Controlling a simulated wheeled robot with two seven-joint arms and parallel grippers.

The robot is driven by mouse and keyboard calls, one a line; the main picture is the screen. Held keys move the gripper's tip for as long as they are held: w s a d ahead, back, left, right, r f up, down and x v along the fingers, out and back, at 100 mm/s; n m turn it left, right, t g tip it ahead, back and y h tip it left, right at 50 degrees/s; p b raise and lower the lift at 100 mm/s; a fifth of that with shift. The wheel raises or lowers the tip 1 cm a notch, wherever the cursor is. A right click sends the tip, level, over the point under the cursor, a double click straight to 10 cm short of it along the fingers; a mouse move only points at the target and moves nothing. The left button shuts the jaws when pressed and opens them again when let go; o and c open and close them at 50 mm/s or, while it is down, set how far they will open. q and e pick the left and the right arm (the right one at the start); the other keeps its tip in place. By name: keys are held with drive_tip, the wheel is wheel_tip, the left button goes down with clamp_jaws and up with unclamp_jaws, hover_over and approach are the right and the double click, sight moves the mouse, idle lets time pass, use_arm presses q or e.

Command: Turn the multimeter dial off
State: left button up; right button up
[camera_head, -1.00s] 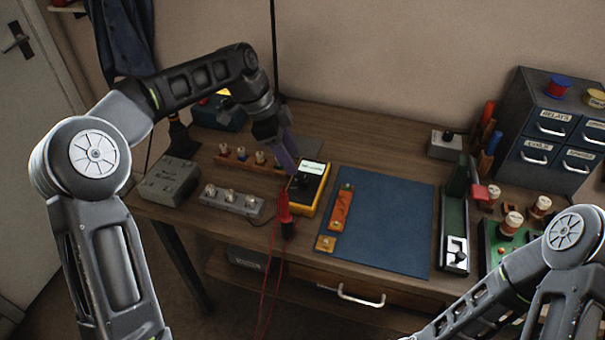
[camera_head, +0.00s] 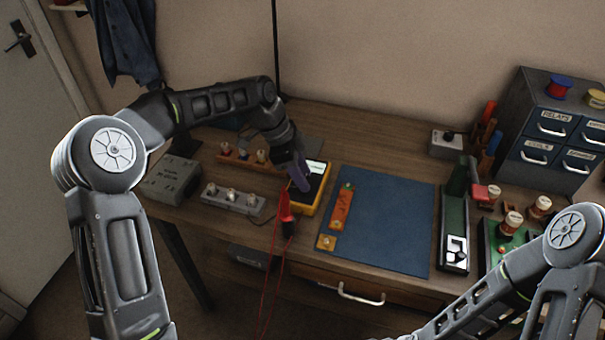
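The yellow and black multimeter (camera_head: 318,190) lies on the workbench just left of the blue mat, its pale screen partly showing at the top. My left gripper (camera_head: 301,183) reaches down over the multimeter's dial area from the upper left, with purplish fingers. The fingers hide the dial, so its setting cannot be seen. Whether the fingers touch the dial or are apart around it is too small to tell. My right arm (camera_head: 495,290) is at the lower right, and its gripper is out of the picture.
Red probes (camera_head: 285,208) with cables hang over the bench edge beside the multimeter. A grey strip with several knobs (camera_head: 233,200) and a grey box (camera_head: 172,180) stand to the left.

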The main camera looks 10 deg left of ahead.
use_arm(q)
clamp_jaws()
